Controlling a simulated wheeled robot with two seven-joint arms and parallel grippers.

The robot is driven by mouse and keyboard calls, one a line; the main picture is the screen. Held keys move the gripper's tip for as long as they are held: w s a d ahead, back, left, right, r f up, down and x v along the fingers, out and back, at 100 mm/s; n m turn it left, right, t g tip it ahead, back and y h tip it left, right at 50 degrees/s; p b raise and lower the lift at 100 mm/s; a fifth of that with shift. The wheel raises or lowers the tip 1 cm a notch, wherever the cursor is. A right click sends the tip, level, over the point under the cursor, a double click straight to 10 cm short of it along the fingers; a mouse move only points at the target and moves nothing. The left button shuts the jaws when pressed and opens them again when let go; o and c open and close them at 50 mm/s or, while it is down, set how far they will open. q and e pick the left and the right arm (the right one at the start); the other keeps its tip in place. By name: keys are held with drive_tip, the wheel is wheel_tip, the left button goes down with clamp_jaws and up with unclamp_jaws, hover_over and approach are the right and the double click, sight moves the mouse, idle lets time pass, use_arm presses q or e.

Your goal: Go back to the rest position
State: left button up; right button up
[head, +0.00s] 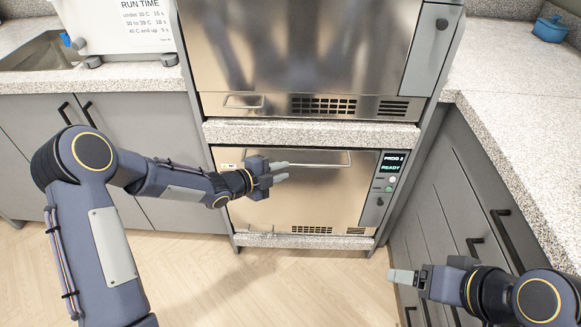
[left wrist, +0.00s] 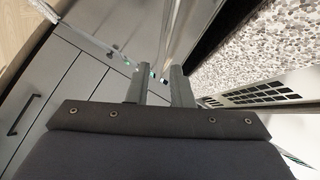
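The lower autoclave has a steel door (head: 300,205) that looks closed, with a long bar handle (head: 330,164) across its top. Its panel (head: 392,170) reads "PROG 2" and "READY", with a white and a green button below. My left gripper (head: 282,172) is in front of the door's upper left, by the left part of the handle. Its two fingers also show in the left wrist view (left wrist: 159,84), apart with a gap between them. I cannot tell whether they touch the handle. My right gripper (head: 402,277) is low at the right, seen edge-on; its finger gap is hidden.
An upper steel autoclave (head: 300,45) stands above a speckled shelf (head: 310,133). Grey drawers (head: 450,200) and a counter (head: 520,110) with a blue pot (head: 550,29) are at the right. A sink (head: 40,50) and a run-time sign (head: 145,20) are at the left. The wooden floor (head: 200,270) is clear.

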use_arm(q)
drive_tip(key=shift+s+a+r, duration=0.2)
drive_tip(key=shift+s+a, duration=0.25)
drive_tip(key=shift+a, duration=0.05)
drive_tip(key=s+a+r+n+y, duration=0.2)
drive_tip(key=a+r+n+y, duration=0.4)
drive_tip(key=a, duration=0.4)
drive_tip(key=s+a+r+n+y, duration=0.3)
drive_tip(key=s+a+r+n, duration=0.4)
drive_tip(key=s+n, duration=0.3)
drive_tip(key=s+d+n+g+h, duration=0.3)
drive_tip(key=s+n, duration=0.6)
drive_tip(key=s, duration=1.3)
wheel_tip(320, 180, up, 17)
drive_tip(key=s+g+p, duration=0.1)
drive_tip(key=p, duration=1.6)
drive_tip(key=shift+y, duration=0.4)
